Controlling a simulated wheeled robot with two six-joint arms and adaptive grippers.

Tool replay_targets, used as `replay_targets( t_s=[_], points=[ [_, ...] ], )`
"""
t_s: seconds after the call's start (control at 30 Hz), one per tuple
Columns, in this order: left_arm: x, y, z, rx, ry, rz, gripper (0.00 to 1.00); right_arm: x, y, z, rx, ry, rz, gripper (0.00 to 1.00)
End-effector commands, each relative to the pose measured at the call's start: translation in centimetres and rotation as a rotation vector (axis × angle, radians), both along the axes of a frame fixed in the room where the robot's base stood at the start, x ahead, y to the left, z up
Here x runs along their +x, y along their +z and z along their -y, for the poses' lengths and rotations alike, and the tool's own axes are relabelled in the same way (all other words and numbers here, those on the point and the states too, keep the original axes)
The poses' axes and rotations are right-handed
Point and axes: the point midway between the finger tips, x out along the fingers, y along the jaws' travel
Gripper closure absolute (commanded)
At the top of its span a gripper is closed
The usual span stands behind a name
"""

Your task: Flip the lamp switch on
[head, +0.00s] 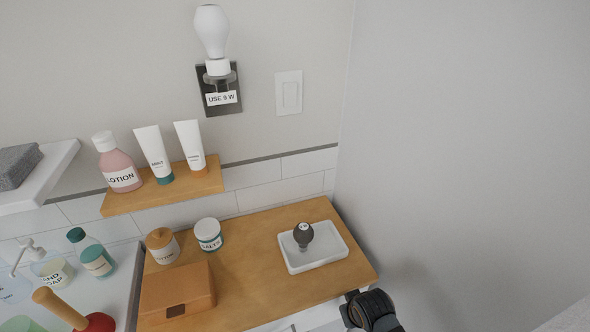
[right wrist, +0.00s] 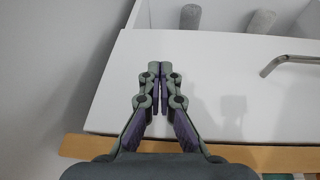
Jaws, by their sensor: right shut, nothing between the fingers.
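The white light switch (head: 289,93) is a rocker plate on the grey wall, right of the lamp. The lamp is a white bulb (head: 211,32) in a dark wall bracket with a label reading "USE 8 W" (head: 221,98). I cannot tell whether the bulb is lit. In the right wrist view my right gripper (right wrist: 160,68) is shut and empty, in front of a plain white panel (right wrist: 215,85). The switch is not in that view. In the head view only a dark part of my right arm shows at the bottom, below the switch. My left gripper is not in view.
Below the switch, a wooden counter (head: 255,245) holds a white dish (head: 330,254) with a dark stopper-like object (head: 303,234), jars and a wooden box (head: 178,290). A small shelf (head: 150,196) holds lotion and tubes. A side wall (head: 450,150) stands right. A metal handle (right wrist: 285,62) is nearby.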

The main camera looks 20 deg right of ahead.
Motion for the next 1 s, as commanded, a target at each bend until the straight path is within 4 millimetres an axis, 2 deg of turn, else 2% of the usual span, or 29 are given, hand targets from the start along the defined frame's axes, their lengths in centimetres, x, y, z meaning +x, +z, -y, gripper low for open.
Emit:
replay_targets(
  t_s=[0.03, 0.17, 0.27, 0.37, 0.47, 0.53, 0.57, 0.6, 0.7, 0.8, 0.83, 0.9, 1.0],
  points=[
    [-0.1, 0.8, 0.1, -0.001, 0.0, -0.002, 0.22, -0.1, 3.4, -0.3, 0.001, 0.001, 0.019, 1.0],
    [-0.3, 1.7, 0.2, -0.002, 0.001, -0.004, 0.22, -1.2, 10.2, -0.8, 0.005, 0.001, 0.048, 1.0],
    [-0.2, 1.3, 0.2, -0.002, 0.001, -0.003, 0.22, 3.5, 13.1, -1.6, 0.112, -0.152, 0.22, 1.0],
    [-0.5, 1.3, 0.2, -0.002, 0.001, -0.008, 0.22, 8.4, 17.8, -2.5, 0.278, -0.327, 0.421, 1.0],
    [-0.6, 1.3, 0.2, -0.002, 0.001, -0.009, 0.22, 13.1, 24.2, -3.3, 0.507, -0.5, 0.632, 1.0],
    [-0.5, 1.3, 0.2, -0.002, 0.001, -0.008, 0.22, 15.7, 29.3, -3.7, 0.703, -0.606, 0.77, 1.0],
    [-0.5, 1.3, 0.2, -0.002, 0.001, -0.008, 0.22, 16.7, 31.7, -3.9, 0.795, -0.647, 0.825, 1.0],
    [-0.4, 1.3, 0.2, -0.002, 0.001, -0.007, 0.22, 17.7, 34.8, -4.0, 0.922, -0.693, 0.891, 1.0],
    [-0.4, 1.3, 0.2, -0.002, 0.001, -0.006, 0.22, 18.9, 41.6, -4.3, 1.216, -0.768, 1.005, 1.0],
    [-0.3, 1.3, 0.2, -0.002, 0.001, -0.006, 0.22, 19.1, 45.7, -4.3, 1.409, -0.797, 1.054, 1.0],
    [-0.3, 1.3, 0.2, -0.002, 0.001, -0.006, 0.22, 19.1, 46.4, -4.3, 1.444, -0.8, 1.061, 1.0],
    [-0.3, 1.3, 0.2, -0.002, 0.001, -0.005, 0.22, 19.1, 47.3, -4.3, 1.493, -0.805, 1.069, 1.0],
    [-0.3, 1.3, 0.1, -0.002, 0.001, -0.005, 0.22, 19.1, 47.5, -4.3, 1.504, -0.808, 1.069, 1.0]
  ],
)
